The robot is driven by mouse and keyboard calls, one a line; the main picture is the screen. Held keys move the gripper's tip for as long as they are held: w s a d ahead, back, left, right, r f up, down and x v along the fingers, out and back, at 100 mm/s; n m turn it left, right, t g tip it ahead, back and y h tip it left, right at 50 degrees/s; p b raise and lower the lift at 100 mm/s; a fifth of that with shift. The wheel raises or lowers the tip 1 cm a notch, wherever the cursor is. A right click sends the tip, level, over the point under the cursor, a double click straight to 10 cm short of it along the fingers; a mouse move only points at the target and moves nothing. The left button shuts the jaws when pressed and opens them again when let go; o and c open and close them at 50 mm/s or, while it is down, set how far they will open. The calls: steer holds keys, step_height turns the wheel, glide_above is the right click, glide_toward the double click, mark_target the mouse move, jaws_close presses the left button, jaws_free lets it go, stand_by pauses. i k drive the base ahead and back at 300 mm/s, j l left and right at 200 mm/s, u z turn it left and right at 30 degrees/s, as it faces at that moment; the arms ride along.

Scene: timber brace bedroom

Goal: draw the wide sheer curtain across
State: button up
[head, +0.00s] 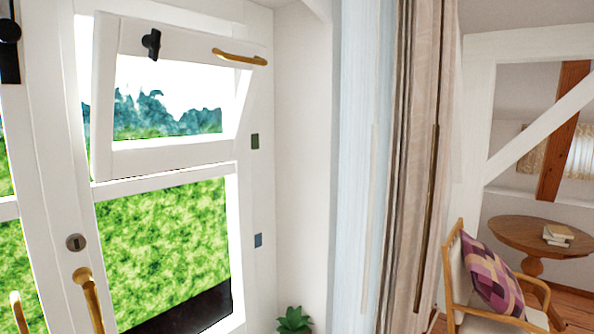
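The sheer curtain (353,165) is a pale blue-white, lightly pleated cloth. It hangs gathered in a narrow upright bundle at the right side of the window recess. A thin pale upright strip (370,215) shows along its right part. A heavier beige-brown curtain (408,150) hangs just right of it, with a dark brown upright strip (432,190) on it. The top and bottom of both curtains are outside the picture. The window (165,170) at the left is uncovered. My gripper is not in view.
The window's upper sash (175,155) is tilted inward, with a brass handle (240,58). Brass handles (90,300) also stick out lower left. A green plant (294,320) stands below the recess. At right are a chair (490,310) with a purple cushion and a round table (515,235) with books.

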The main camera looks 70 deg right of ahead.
mark_target(359, 324)
steer(key=z, duration=2.9)
